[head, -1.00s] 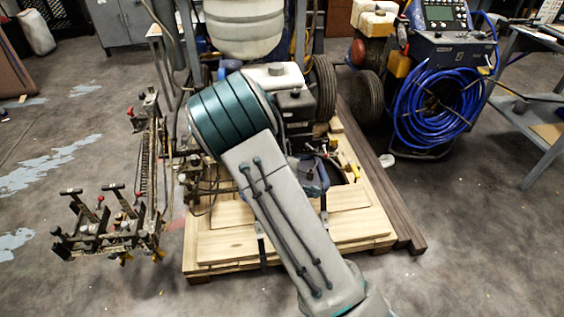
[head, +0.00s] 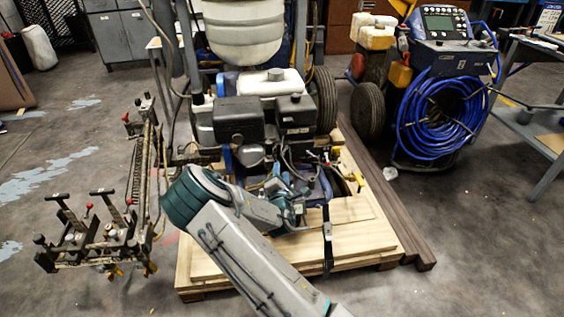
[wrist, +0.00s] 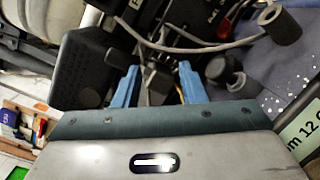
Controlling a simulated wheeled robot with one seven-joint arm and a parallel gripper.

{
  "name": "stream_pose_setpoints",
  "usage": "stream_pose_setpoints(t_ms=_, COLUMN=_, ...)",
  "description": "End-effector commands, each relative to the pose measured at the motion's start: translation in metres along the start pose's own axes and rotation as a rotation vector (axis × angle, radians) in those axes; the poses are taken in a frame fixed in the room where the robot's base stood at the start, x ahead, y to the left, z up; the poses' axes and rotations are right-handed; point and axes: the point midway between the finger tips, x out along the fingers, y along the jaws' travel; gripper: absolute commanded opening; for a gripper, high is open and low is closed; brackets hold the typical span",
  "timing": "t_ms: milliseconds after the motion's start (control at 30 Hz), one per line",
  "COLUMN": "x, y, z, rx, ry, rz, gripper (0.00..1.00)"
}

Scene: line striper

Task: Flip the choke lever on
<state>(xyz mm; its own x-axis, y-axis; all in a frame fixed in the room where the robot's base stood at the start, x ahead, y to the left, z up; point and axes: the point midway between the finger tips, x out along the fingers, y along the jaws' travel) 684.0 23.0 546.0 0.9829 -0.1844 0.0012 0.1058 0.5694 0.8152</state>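The line striper's black engine (head: 240,120) stands on a wooden pallet, its front uncovered in the head view. My gripper (wrist: 156,76) is open in the wrist view, its two blue fingers spread and pointing at dark engine parts. A small greyish, lever-like part (wrist: 153,62) shows between and just beyond the fingers; I cannot tell for sure that it is the choke lever, or its position. No grip on it is visible. In the head view my gripper (head: 298,203) is low in front of the engine, and its fingertips are hard to make out.
A pale cable (wrist: 175,47) crosses just beyond the fingers. The striper's lever bracket (head: 95,235) stands at left. Pallet boards (head: 225,262) lie below my arm. A machine with a coiled blue hose (head: 452,118) stands at right.

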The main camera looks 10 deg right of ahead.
Motion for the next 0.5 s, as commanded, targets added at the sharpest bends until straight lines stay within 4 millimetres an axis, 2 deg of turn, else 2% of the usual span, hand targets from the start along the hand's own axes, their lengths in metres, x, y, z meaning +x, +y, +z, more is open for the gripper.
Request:
stream_pose_setpoints(t_ms=33, x=0.011, y=-0.002, z=-0.001, rx=0.003, ry=-0.003, rz=0.002, gripper=0.38)
stream_pose_setpoints(t_ms=200, x=0.043, y=-0.001, z=-0.001, rx=0.002, ry=-0.002, rz=0.002, gripper=0.38)
stream_pose_setpoints(t_ms=333, x=0.061, y=-0.001, z=-0.001, rx=0.003, ry=-0.001, rz=0.001, gripper=0.38)
stream_pose_setpoints(t_ms=500, x=0.073, y=-0.001, z=0.0, rx=0.001, ry=0.0, rz=-0.001, gripper=0.38)
